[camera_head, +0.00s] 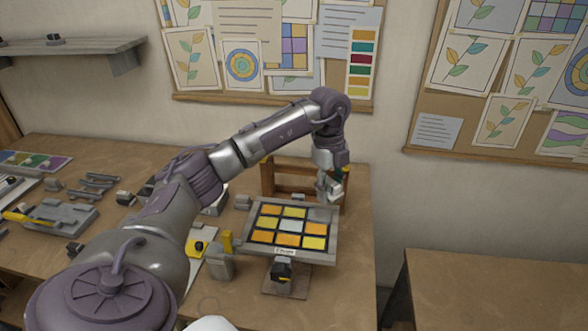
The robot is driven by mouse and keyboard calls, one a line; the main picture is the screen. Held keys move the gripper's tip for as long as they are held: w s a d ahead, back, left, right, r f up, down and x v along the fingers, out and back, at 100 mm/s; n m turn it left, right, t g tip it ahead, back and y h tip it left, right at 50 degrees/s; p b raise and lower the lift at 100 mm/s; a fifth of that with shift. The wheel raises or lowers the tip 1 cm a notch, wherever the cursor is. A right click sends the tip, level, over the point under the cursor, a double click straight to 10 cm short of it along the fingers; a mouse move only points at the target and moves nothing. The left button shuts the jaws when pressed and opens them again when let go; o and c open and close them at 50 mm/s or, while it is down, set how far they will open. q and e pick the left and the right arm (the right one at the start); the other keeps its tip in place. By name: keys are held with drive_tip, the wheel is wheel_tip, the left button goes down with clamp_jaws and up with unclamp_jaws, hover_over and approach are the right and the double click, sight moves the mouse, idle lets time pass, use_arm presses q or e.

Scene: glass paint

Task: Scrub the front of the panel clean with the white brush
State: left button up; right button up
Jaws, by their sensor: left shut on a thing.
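The panel (330,248) is a grey-framed plate of yellow and orange squares. It sits tilted on a stand at the right part of the table. My left gripper (329,190) points down at the panel's back right corner. It is shut on a small, pale thing, probably the white brush, mostly hidden by the fingers. I cannot tell whether the brush touches the panel. My right gripper is out of view.
A wooden rack (267,178) stands behind the panel. A grey container (220,265) and a yellow item (198,247) are left of it. A grey tray (62,219) and small tools lie farther left. The table's right edge is close to the panel.

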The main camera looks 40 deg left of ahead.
use_arm(q)
drive_tip(key=n, duration=0.1)
drive_tip(key=a+n, duration=0.1)
drive_tip(key=n, duration=0.1)
drive_tip(key=s+n, duration=0.1)
drive_tip(key=shift+a+f+n+t, duration=0.15)
drive_tip(key=shift+a+n+t, duration=0.15)
drive_tip(key=f+n+b, duration=0.1)
drive_tip(key=n, duration=0.1)
drive_tip(key=s+a+f+n+b, duration=0.1)
drive_tip(key=f+n+b, duration=0.1)
drive_tip(key=shift+a, duration=0.15)
drive_tip(key=shift+r, duration=0.1)
